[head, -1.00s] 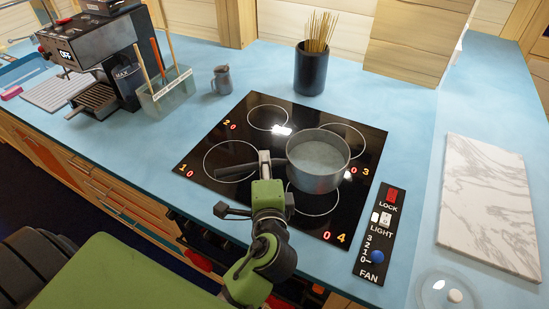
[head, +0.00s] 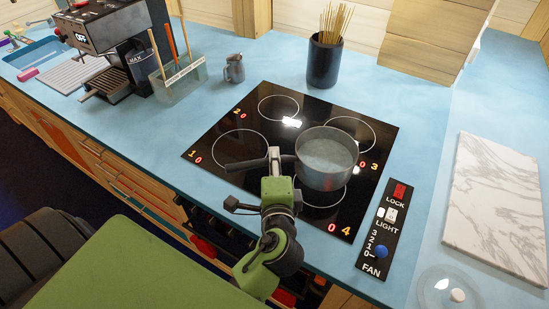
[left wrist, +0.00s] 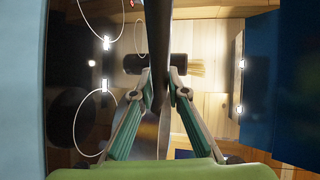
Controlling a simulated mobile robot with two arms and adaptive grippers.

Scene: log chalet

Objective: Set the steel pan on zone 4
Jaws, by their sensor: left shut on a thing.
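The steel pan (head: 326,160) is over the right side of the black hob, between the zone 3 ring (head: 350,119) and the zone 4 ring (head: 322,206). It hides part of both rings. The zone 4 label (head: 345,229) is clear at the hob's front corner. My left gripper (head: 274,158) is shut on the pan's dark handle (head: 240,165), just left of the bowl. In the left wrist view the handle (left wrist: 158,45) runs between the fingers (left wrist: 159,90). The pan looks level; I cannot tell whether it touches the glass. My right gripper is not in view.
The hob (head: 215,180) has its zone 1 and 2 rings bare. A control panel (head: 382,232) and marble board (head: 498,200) lie to the right, with a glass lid (head: 445,290) in front. A dark spaghetti pot (head: 325,60) and small jug (head: 234,69) stand behind.

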